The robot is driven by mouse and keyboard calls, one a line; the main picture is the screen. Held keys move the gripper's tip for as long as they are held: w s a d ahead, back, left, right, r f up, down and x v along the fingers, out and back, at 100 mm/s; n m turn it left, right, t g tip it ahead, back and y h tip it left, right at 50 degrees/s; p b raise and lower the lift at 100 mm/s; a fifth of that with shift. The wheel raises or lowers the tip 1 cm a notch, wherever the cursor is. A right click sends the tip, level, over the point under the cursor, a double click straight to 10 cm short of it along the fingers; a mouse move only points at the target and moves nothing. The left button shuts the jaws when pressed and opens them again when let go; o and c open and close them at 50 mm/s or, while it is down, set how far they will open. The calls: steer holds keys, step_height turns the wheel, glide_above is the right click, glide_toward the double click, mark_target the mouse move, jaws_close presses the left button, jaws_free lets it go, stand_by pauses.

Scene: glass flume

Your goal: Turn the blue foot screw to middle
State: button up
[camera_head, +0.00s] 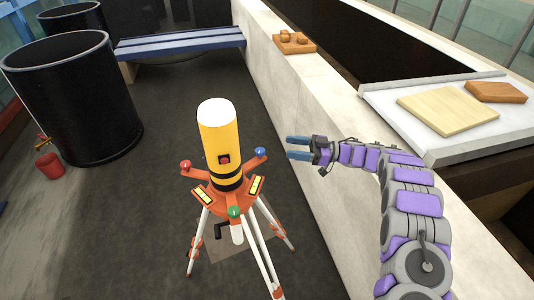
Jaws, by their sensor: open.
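The blue foot screw (261,152) is a small blue knob on the right arm of an orange three-armed base (223,195). A yellow cylinder with a white top (218,140) stands upright on that base. The base also carries a red foot screw (186,164) at left and a green foot screw (234,211) in front. A red and white tripod (259,251) holds it up. My gripper (289,147) has blue fingers, is open and empty, and points left. In the picture it is just right of the blue screw, apart from it. The screw's turn setting is too small to read.
A pale wall (330,120) runs along the right, with a wooden block tray (294,43) on it. A white board (480,132) bears wooden pieces. Black barrels (75,100), a red bucket (49,166) and a blue bench (180,44) stand at left and back.

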steer(key=s+a+r+m+t+b, duration=0.1)
steer(key=s+a+b, duration=0.1)
steer(key=a, duration=0.1)
steer(key=m+t+h+b, duration=0.3)
steer(key=m+t+b, duration=0.15)
steer(key=t, duration=0.25)
glide_toward(256, 150)
steer(key=x, duration=1)
steer(key=shift+w+a+f, duration=0.15)
steer(key=shift+w+f, duration=0.1)
steer(key=shift+w, duration=0.15)
